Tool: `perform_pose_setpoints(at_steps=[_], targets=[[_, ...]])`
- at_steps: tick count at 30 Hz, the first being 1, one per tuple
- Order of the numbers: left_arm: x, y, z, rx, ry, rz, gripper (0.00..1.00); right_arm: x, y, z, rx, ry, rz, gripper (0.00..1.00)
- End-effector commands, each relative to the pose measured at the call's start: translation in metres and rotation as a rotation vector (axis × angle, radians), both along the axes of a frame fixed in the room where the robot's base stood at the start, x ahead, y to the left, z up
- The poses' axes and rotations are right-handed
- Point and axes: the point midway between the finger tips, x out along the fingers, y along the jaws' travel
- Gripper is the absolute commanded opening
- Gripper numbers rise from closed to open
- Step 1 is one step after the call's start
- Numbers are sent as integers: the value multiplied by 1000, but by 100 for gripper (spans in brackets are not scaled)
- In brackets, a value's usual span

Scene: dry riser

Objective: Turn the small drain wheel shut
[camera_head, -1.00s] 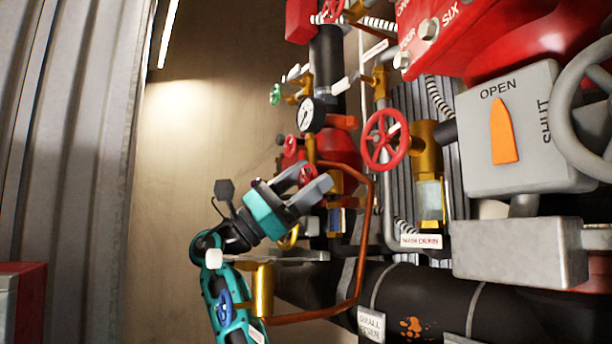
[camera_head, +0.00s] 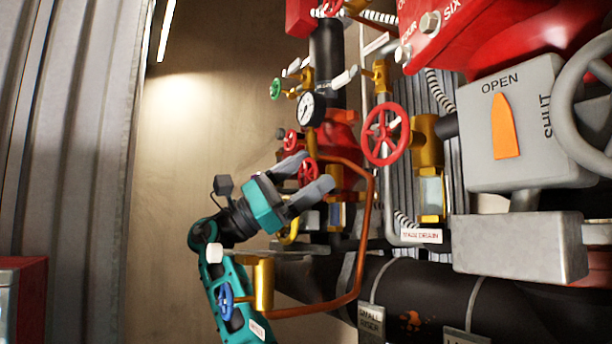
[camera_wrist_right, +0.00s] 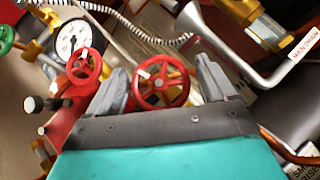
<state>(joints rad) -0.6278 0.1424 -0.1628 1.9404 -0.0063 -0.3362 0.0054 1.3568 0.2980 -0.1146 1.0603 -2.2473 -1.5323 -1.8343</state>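A small red wheel (camera_head: 308,171) shows between the fingertips of my right gripper (camera_head: 313,173). In the right wrist view the red wheel (camera_wrist_right: 161,82) sits between the two grey fingers of the gripper (camera_wrist_right: 163,78), with a gap on each side. The gripper is open and holds nothing. I cannot tell how deep the wheel lies between the fingers. No label can be read on this wheel. My left gripper is not in view.
A larger red wheel (camera_head: 385,134) stands to the right above a "MAIN DRAIN" label (camera_head: 421,236). A gauge (camera_head: 311,109) and another red wheel (camera_head: 290,140) are close by. A copper pipe (camera_head: 368,215) curves right of the gripper. The wall at left is clear.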

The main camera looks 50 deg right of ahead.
Motion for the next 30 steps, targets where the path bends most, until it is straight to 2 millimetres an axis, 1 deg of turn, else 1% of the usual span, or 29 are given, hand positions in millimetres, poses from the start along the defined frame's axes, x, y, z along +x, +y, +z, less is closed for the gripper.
perform_pose_setpoints(at_steps=[8, 11, 14, 24, 27, 30], targets=[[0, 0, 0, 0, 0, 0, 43, 0, 0, 0, 0, 2, -1, 90], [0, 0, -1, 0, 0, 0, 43, 3, 2, -3, 0, 2, 1, 90], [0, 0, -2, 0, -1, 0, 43, 11, 9, -9, 0, 4, 1, 90], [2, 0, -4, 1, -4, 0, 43, 55, 48, -49, 2, 5, 2, 90], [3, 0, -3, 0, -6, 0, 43, 64, 58, -58, 0, 3, 1, 90], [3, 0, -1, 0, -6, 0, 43, 70, 62, -64, 0, 3, 1, 90]])
